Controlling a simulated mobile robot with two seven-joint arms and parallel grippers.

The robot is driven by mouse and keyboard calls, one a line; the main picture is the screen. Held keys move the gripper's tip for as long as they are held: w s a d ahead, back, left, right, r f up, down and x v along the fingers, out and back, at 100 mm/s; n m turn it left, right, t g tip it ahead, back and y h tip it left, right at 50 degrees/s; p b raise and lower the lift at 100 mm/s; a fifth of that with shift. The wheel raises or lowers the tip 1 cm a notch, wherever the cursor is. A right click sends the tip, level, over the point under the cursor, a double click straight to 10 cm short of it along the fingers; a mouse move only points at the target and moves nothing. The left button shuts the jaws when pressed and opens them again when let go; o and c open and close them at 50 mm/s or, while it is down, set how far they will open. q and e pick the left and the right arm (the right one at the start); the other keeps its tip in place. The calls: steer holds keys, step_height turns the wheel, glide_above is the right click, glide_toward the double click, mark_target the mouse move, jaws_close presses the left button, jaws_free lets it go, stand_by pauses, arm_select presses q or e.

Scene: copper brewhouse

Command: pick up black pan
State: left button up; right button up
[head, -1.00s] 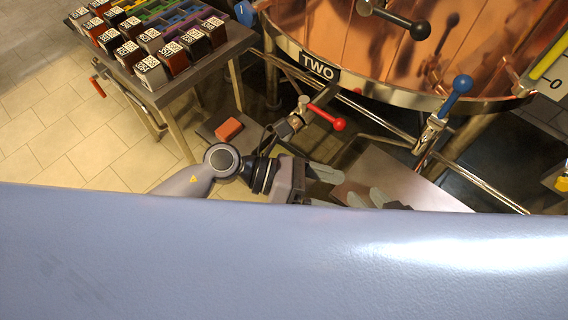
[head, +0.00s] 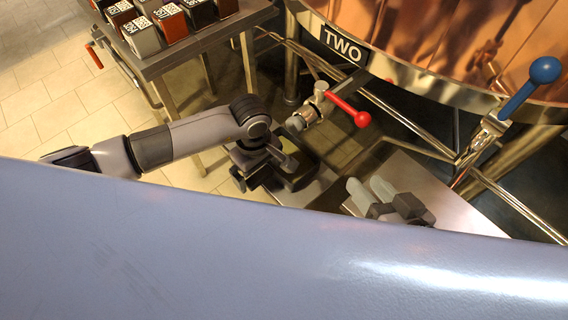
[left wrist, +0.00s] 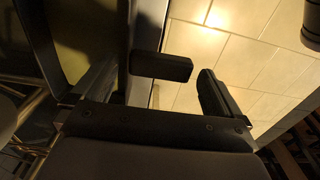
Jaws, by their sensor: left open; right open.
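Contact cannot be told. My right gripper (head: 369,188) is open and empty, above a pale metal surface.
The red-handled valve (head: 345,108) juts out close above my left gripper. The copper vessel (head: 430,35) marked TWO and its pipes stand behind. A table (head: 215,35) with boxes is at the upper left. The pale metal surface (head: 455,205) lies at right; tiled floor (head: 95,105) is at left.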

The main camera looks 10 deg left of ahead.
arm_select(q)
step_height(320, 180, down, 2)
steer(key=shift+f, duration=0.2)
arm_select(e)
steer(key=shift+w+a+f, duration=0.1)
steer(key=shift+a, duration=0.3)
steer(key=shift+y, duration=0.3)
arm_select(q)
steer(key=shift+w+d+r, duration=0.1)
steer(key=c, duration=1.1)
steer(key=shift+r, duration=0.1)
